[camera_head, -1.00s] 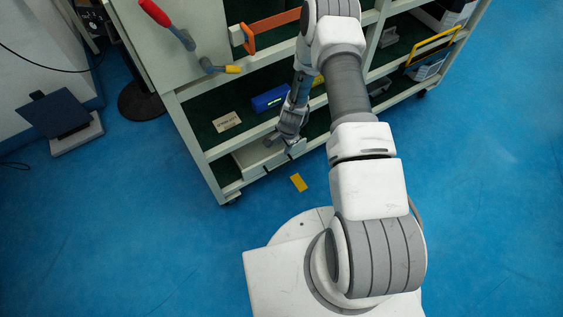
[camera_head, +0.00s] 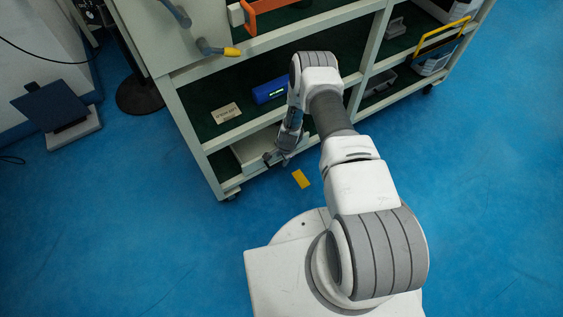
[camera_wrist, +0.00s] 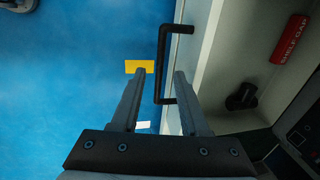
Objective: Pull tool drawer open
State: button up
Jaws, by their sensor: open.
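The tool drawer (camera_head: 243,156) is a pale box low in the left part of the rack, partly hidden by my arm. In the wrist view, its pale front edge (camera_wrist: 199,45) carries a black bar handle (camera_wrist: 161,50). My gripper (camera_wrist: 160,73) is open. Its two fingers straddle the handle in the picture, one on each side; no firm contact shows. In the head view my gripper (camera_head: 276,158) is small and dark at the drawer's front. How far the drawer stands out is hard to tell.
A yellow patch (camera_head: 301,179) marks the blue floor before the rack. Floor in front is clear.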

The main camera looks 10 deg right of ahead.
jog(key=shift+w+f, duration=0.25)
jog(key=shift+f, duration=1)
grip_shut()
dwell(0.5)
